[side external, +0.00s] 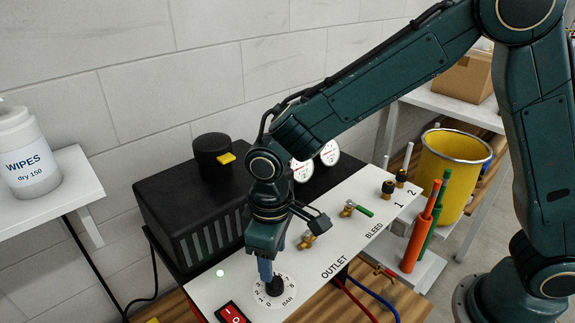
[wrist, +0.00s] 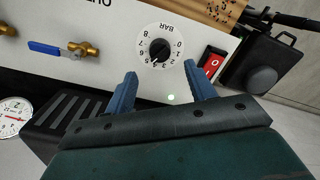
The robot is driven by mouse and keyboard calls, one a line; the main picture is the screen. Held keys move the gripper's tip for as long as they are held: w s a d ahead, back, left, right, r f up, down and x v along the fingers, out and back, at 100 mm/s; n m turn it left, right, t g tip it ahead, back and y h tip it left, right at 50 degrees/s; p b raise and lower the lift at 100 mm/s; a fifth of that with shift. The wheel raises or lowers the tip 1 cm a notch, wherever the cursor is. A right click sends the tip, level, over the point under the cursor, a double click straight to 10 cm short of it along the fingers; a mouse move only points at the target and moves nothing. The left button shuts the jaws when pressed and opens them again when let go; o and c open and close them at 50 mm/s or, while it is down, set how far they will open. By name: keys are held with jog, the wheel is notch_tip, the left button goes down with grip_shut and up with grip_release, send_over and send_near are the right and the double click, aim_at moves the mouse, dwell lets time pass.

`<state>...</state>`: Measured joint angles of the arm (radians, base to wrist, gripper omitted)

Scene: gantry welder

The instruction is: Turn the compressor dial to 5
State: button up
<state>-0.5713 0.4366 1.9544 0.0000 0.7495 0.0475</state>
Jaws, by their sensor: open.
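The compressor dial is a black knob (wrist: 160,50) on a round white scale plate marked BAR, with numbers around it. In the side external view the knob (side external: 274,287) sits at the front left of the white panel, partly behind my gripper. The knob's exact setting is too small to read. My gripper (wrist: 160,70) is open and empty. Its two blue fingers point at the dial, one towards each side of the knob, and appear short of it in the wrist view. In the side external view the fingers (side external: 265,268) point down just beside the knob.
A red rocker switch (side external: 232,313) is close beside the dial. Brass valves, one with a green handle (side external: 362,210) and one with a blue handle (wrist: 45,48), stand on the panel. Red and green rods (side external: 420,232) and a yellow bucket (side external: 452,172) are to the right.

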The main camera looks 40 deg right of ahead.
aim_at(277, 281)
notch_tip(277, 281, up, 7)
jog(key=shift+f, duration=0.15)
dwell(0.4)
jog(key=s+d+r+m+t, duration=0.1)
jog(key=s+d+r, duration=0.2)
jog(key=d+r, duration=0.3)
jog(key=s+d+r+m+t, duration=0.1)
jog(key=s+d+r+m, duration=0.15)
jog(key=d, duration=0.45)
jog(key=s+d+r+m+t, duration=0.2)
jog(key=s+d+t, duration=0.1)
jog(key=s+d, duration=0.6)
jog(key=shift+s+d+t, duration=0.25)
jog(key=shift+s+t, duration=0.05)
jog(key=shift+s, duration=1.05)
jog(key=shift+m, duration=0.25)
